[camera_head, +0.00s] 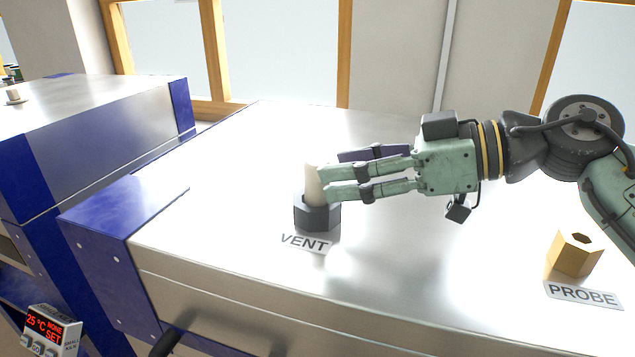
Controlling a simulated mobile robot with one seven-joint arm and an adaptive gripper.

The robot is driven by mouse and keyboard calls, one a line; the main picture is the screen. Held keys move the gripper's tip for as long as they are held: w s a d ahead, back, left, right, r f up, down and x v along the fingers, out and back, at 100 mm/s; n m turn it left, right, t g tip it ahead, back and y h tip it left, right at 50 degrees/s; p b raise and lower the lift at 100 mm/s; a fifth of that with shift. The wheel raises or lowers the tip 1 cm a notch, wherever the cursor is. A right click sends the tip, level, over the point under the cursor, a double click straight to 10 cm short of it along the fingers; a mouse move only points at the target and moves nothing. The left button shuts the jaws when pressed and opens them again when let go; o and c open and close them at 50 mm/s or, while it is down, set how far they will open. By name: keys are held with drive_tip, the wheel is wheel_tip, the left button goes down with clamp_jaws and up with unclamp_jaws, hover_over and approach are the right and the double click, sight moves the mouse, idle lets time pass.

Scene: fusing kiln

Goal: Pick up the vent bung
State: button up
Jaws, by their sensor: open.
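The vent bung (313,184) is a pale, cream-coloured plug standing upright in a dark hexagonal vent fitting (317,214) on the kiln's metal lid. A label reading VENT (305,243) lies in front of it. My gripper (327,180) reaches in from the right, with its green fingers level and their tips at the bung. The fingers are open. The near fingertip overlaps the bung's right side in the picture, and I cannot tell whether it touches. The far finger is partly hidden behind the nearer ones.
A brass hexagonal fitting (574,254) with a PROBE label (583,294) stands at the right of the lid. A second blue and silver kiln (95,115) is at the left. A controller (52,329) showing 25 °C is at lower left. The lid (225,180) left of the vent is clear.

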sight(317, 161)
drive_tip(key=x, duration=0.1)
drive_tip(key=p+x, duration=0.1)
drive_tip(key=x, duration=0.2)
drive_tip(key=shift+r+p, duration=0.35)
drive_tip(key=shift+r, duration=0.05)
drive_tip(key=shift+w+a+f, duration=0.2)
drive_tip(key=shift+a+f, duration=0.05)
drive_tip(key=shift+a, duration=0.05)
clamp_jaws()
